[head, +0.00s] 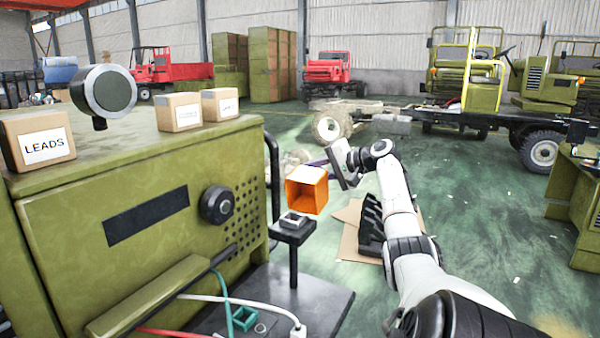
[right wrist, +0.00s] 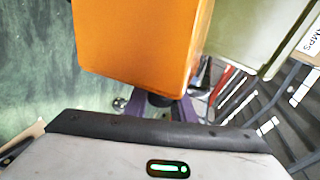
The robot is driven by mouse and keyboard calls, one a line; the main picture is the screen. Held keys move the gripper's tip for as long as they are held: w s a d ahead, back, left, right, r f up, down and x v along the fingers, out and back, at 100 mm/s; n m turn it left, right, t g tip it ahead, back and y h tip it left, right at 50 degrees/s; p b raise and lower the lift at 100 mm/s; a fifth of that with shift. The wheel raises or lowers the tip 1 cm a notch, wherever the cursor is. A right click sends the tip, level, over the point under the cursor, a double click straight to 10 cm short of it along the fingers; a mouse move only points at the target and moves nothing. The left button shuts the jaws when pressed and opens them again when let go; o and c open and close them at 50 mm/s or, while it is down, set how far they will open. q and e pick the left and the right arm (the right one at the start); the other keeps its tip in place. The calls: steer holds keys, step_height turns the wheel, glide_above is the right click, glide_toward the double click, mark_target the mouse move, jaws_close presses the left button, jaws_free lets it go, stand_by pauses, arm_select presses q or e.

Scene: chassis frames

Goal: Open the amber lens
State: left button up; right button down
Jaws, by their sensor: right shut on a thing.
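The amber lens (head: 306,192) is an orange, box-shaped cover in the middle of the head view, its hollow side facing me. It stands just above and behind a small black stand (head: 293,230) with a grey top piece. Whether it touches the stand or a hinge is hard to tell. My right gripper (head: 333,170) comes in from the right and is shut on the lens at its upper right side; the fingertips are mostly hidden. In the right wrist view the lens (right wrist: 145,40) fills the upper middle, just beyond the gripper's dark edge. My left gripper is not in view.
A green cabinet (head: 60,235) with a black knob (head: 217,205) fills the left. A LEADS box (head: 38,138), two smaller boxes and a round grey lamp are on or above its top. Cables lie across the dark base plate (head: 325,300). Open green floor lies to the right.

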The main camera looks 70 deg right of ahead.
steer(key=shift+f, duration=0.1)
steer(key=c, duration=1.5)
jaws_free()
steer(key=shift+s, duration=0.1)
steer(key=b+v, duration=0.1)
steer(key=v, duration=0.9)
steer(key=shift+s+b, duration=0.1)
steer(key=shift+b, duration=0.3)
